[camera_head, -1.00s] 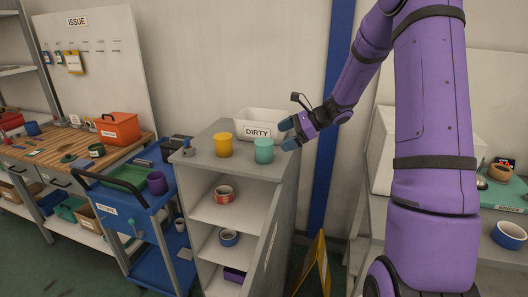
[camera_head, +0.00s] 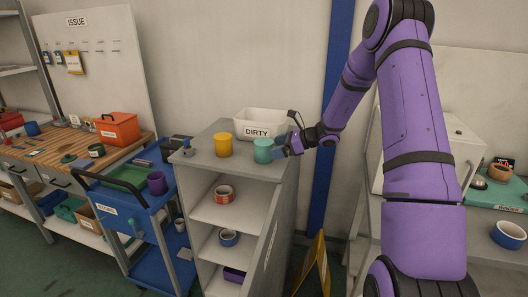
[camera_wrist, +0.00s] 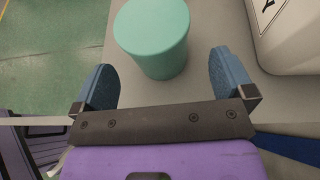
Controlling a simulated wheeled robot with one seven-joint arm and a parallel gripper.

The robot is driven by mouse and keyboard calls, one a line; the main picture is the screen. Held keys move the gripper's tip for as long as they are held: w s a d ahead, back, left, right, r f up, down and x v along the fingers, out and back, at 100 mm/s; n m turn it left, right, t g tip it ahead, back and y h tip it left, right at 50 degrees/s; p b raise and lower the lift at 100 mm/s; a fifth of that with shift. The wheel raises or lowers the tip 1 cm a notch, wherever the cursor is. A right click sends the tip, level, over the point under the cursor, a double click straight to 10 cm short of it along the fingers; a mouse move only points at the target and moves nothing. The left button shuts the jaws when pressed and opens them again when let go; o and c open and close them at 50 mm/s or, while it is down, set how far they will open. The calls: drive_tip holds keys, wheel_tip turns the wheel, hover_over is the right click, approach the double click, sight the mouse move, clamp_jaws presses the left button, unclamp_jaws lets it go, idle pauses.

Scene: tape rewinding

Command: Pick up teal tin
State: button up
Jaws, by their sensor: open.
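The teal tin (camera_head: 263,151) stands upright on top of the grey cabinet, near its right side. In the wrist view the teal tin (camera_wrist: 153,38) shows from above, just ahead of the fingertips and roughly centred between them. My gripper (camera_head: 284,147) is at the tin's right side, at about tin height. In the wrist view my gripper (camera_wrist: 160,80) has its two blue fingers spread, with nothing held. The head view does not show clearly whether a finger touches the tin.
A yellow tin (camera_head: 223,144) stands left of the teal tin on the grey cabinet top (camera_head: 205,160). A white bin marked DIRTY (camera_head: 262,118) sits close behind; its edge shows right of the tin in the wrist view. A blue cart (camera_head: 155,215) stands to the left.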

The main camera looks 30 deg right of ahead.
sight(266, 148)
drive_tip(key=x, duration=0.4)
drive_tip(key=shift+w+a+r, duration=0.1)
drive_tip(key=shift+w+a, duration=0.1)
drive_tip(key=shift+a, duration=0.25)
drive_tip(key=c, duration=1.1)
drive_tip(key=shift+r, duration=0.15)
